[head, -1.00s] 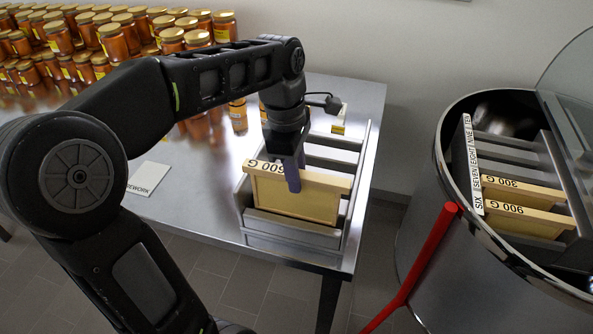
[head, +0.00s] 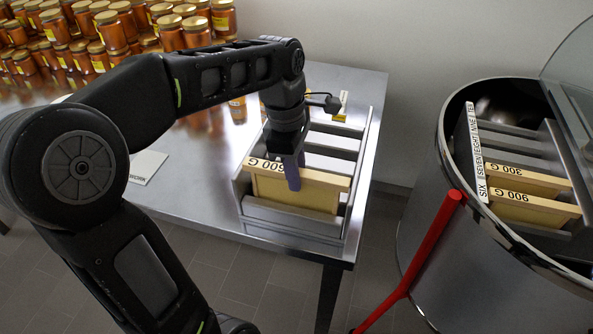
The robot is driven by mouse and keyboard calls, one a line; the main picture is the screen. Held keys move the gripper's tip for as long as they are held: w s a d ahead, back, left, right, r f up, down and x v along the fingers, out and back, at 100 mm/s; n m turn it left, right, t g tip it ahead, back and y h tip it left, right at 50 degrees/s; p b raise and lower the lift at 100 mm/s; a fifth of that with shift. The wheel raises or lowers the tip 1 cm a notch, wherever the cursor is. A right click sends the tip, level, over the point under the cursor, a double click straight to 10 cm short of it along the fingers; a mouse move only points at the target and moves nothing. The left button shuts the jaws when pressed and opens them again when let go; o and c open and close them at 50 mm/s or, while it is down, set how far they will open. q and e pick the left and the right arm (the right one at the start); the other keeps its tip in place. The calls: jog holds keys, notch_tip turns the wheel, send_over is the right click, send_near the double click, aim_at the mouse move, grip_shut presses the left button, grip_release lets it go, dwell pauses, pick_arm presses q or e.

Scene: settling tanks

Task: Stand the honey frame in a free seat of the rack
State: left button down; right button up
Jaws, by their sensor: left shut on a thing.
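The honey frame (head: 297,190) is pale yellow wood, with "600 G" on its top bar. My left gripper (head: 292,177) is shut on the middle of its top bar. The frame is upright in the metal rack (head: 290,219) on the table, behind the rack's front bar, which hides its lower edge. I cannot tell whether it rests on the rack's bottom. Several bare grey bars and gaps show behind it. Two similar frames, "300 G" (head: 525,180) and "900 G" (head: 535,208), stand in the drum at the right. My right gripper is out of view.
The steel drum (head: 440,262) has a strip labelled SIX to TEN (head: 474,150), a clear lid (head: 575,70) and a red bar (head: 420,260) in front. Honey jars (head: 112,32) crowd the table's back left. A white card (head: 147,166) lies left of the rack.

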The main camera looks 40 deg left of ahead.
pick_arm(q)
jog(key=shift+f, duration=0.15)
dwell(0.7)
jog(key=c, duration=1.1)
grip_release()
jog(key=shift+r, duration=0.4)
jog(key=r, duration=0.4)
jog(key=shift+s+a, duration=0.1)
jog(key=shift+a, duration=0.15)
jog(key=r+p, duration=0.2)
jog(key=r, duration=0.1)
jog(key=shift+s+a, duration=0.1)
jog(key=shift+a, duration=0.1)
